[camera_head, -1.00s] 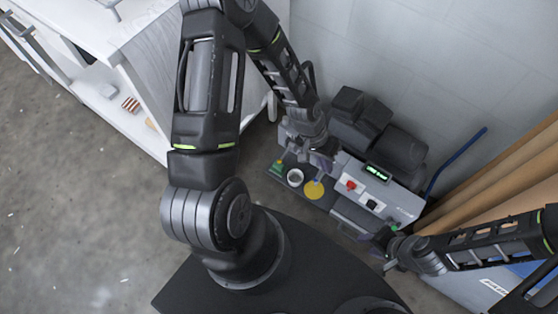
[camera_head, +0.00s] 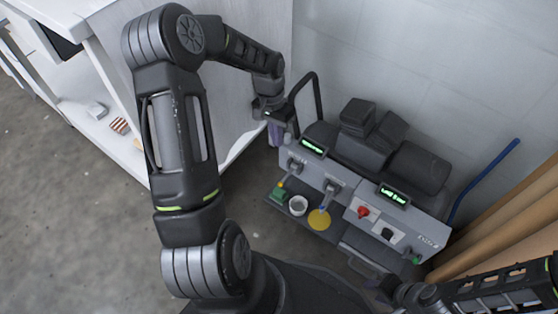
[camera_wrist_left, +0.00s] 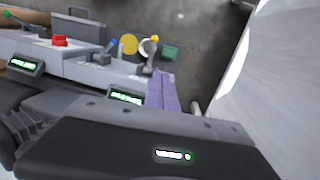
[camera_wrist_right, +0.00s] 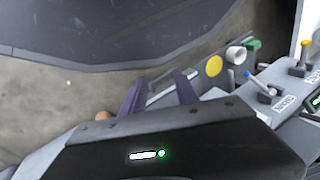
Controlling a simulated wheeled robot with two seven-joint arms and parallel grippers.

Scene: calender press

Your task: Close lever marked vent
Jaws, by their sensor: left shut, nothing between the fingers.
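One has a yellow tip (camera_head: 281,184) and the other a blue tip (camera_head: 322,208). In the right wrist view the blue-tipped lever (camera_wrist_right: 262,88) leans over, while the yellow-tipped lever (camera_wrist_right: 303,58) stands more upright. Their plates are too small to read, so I cannot tell which is marked vent. My left gripper (camera_head: 276,134) is shut and empty, beside the left end of the press and clear of both levers. Its purple fingers (camera_wrist_left: 161,92) are together. My right gripper (camera_wrist_right: 159,80) is open and empty, in front of the press, away from the levers.
The press also carries a red button (camera_head: 362,211), a black switch (camera_head: 387,233) and lit displays (camera_head: 393,195). A green block (camera_head: 278,196), a white cup (camera_head: 298,205) and a yellow disc (camera_head: 319,220) are in front. A white cabinet stands left; brown rolls (camera_head: 508,222) lie right.

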